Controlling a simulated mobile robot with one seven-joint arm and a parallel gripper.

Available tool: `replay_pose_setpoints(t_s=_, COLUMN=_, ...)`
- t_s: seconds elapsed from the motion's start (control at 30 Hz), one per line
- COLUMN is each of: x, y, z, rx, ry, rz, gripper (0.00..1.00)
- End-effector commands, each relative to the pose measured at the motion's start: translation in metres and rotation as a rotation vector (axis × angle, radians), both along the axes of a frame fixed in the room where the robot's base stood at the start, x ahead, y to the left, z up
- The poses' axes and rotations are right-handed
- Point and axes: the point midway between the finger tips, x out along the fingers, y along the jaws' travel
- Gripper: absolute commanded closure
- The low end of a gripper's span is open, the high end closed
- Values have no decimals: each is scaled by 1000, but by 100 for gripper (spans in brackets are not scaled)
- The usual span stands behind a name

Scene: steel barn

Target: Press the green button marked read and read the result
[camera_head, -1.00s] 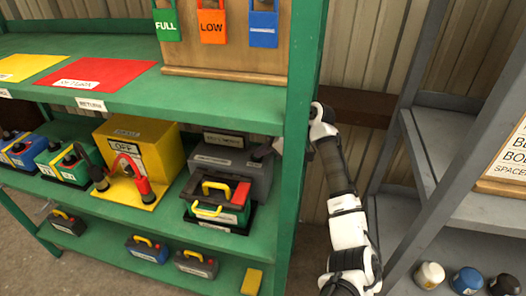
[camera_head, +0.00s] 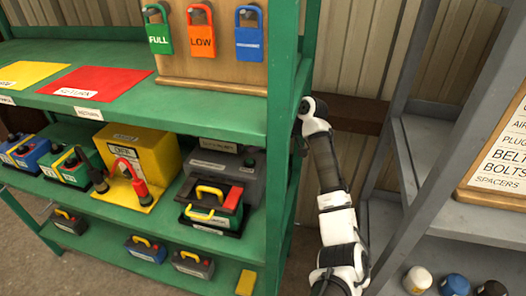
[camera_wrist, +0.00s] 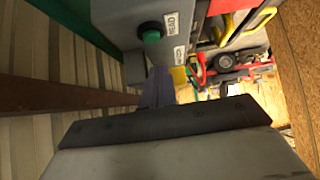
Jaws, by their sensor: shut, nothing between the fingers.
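The green button (camera_wrist: 152,37) sits in a dark round collar on the face of a grey box (camera_wrist: 118,14) in the wrist view. A white label reading READ (camera_wrist: 172,23) is beside it. A second small white label (camera_wrist: 179,53) is too small to read. My gripper (camera_wrist: 158,73) is shut and empty, with its tip close to the box just below the button in the picture. I cannot tell whether it touches the box. In the head view the grey box (camera_head: 252,180) stands on the middle shelf, and the green post hides my fingertips. No result is readable.
A battery with yellow handle (camera_head: 212,204) stands in front of the grey box. A yellow box marked OFF (camera_head: 160,155) with red and black clamps is left of it. The green post (camera_head: 284,130) and a grey rack (camera_head: 425,150) flank my arm.

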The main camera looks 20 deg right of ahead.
Motion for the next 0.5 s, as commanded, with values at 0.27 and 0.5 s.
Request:
replay_pose_setpoints(t_s=0.27, x=-26, y=-41, z=44, rx=-1, ry=-9, rz=-5, gripper=100)
replay_pose_setpoints(t_s=0.5, x=-36, y=-57, z=64, rx=-1, ry=-8, rz=-4, gripper=100)
